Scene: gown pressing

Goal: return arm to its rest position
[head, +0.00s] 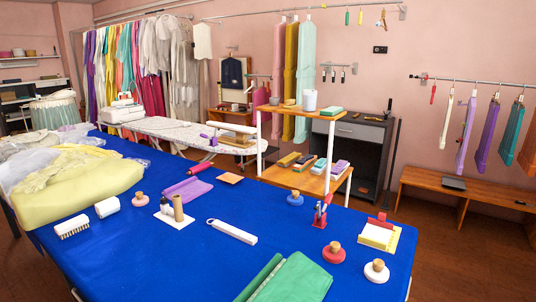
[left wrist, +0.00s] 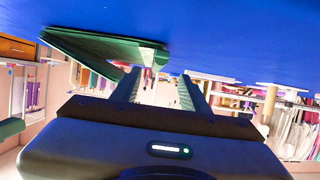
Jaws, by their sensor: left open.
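My left gripper (left wrist: 160,82) shows in the left wrist view, its two dark fingers spread apart with nothing held between them. That view is upside down, with the blue tabletop (left wrist: 240,35) along its top. A folded green cloth (left wrist: 95,48) lies on the table near the gripper's left finger in the picture. I cannot tell whether they touch. The head view shows neither of my arms. There the green cloth (head: 298,280) lies flat at the table's front edge. My right gripper shows in neither view.
The blue table (head: 175,262) holds several small items, including a white handle (head: 232,232), a purple cloth (head: 187,190) and knobbed discs. A yellow cloth pile (head: 75,180) covers its left end. Behind stand an ironing board (head: 165,129) and a wooden shelf (head: 275,176).

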